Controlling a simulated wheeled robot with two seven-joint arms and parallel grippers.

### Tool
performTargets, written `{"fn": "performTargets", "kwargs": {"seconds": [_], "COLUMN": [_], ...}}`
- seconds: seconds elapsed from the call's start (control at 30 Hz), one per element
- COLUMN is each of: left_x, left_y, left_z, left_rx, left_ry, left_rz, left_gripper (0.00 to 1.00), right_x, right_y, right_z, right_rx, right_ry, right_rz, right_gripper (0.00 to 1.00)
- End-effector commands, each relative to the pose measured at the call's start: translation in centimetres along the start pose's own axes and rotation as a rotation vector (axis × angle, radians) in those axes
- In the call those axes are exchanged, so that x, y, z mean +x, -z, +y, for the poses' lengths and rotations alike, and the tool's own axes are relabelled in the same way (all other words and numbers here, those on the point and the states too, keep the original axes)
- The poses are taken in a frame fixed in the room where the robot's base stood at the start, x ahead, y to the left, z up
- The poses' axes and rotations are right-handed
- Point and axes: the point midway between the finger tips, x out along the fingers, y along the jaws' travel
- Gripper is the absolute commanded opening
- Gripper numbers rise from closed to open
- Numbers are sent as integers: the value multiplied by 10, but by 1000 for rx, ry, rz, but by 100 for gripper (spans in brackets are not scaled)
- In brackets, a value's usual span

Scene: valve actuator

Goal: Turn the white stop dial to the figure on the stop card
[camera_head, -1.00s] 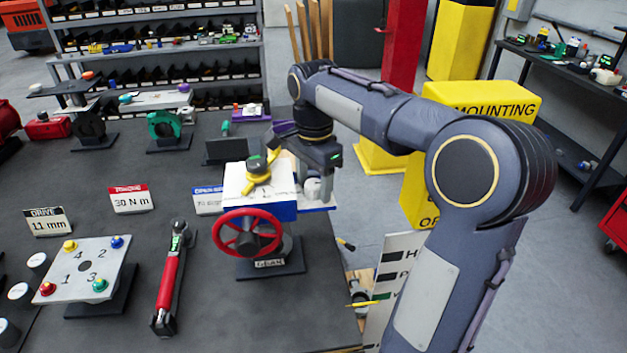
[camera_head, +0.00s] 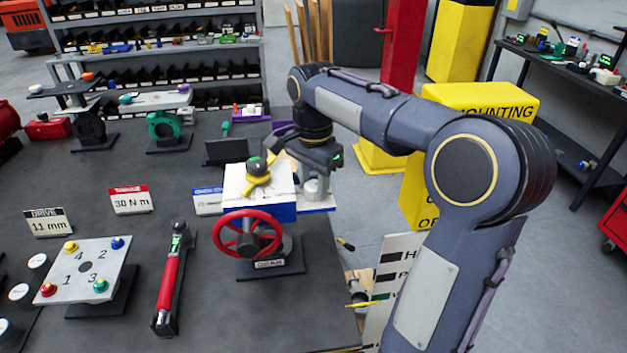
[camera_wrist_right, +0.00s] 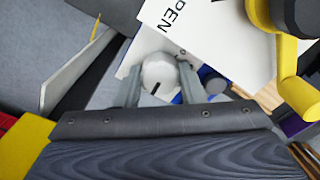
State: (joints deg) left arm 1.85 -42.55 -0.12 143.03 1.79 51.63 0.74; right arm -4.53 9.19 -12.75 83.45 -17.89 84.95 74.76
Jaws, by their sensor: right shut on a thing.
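The white stop dial (camera_head: 316,188) sits at the right end of the blue and white actuator (camera_head: 258,208). In the right wrist view the dial (camera_wrist_right: 159,73) is between the two fingers, with a short black mark near its lower edge. My right gripper (camera_wrist_right: 160,88) is shut on the dial from above; it also shows in the head view (camera_head: 318,172). The stop card (camera_head: 207,201), white with a blue header, stands left of the actuator and is partly hidden by it. Its figure is too small to read. My left gripper is not in view.
A red torque wrench (camera_head: 170,280) and a numbered bolt plate (camera_head: 85,268) lie left. The table's right edge is just beyond.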

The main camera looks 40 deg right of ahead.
Motion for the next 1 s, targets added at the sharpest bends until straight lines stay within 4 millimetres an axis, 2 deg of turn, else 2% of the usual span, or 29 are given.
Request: {"fn": "performTargets", "kwargs": {"seconds": [1.0], "left_x": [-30], "left_y": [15], "left_z": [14], "left_rx": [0], "left_ry": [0], "left_rz": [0], "left_gripper": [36], "right_x": [-2], "right_y": [0], "right_z": [0], "right_rx": [-922], "right_ry": [1], "right_rz": [0], "right_gripper": [13]}}
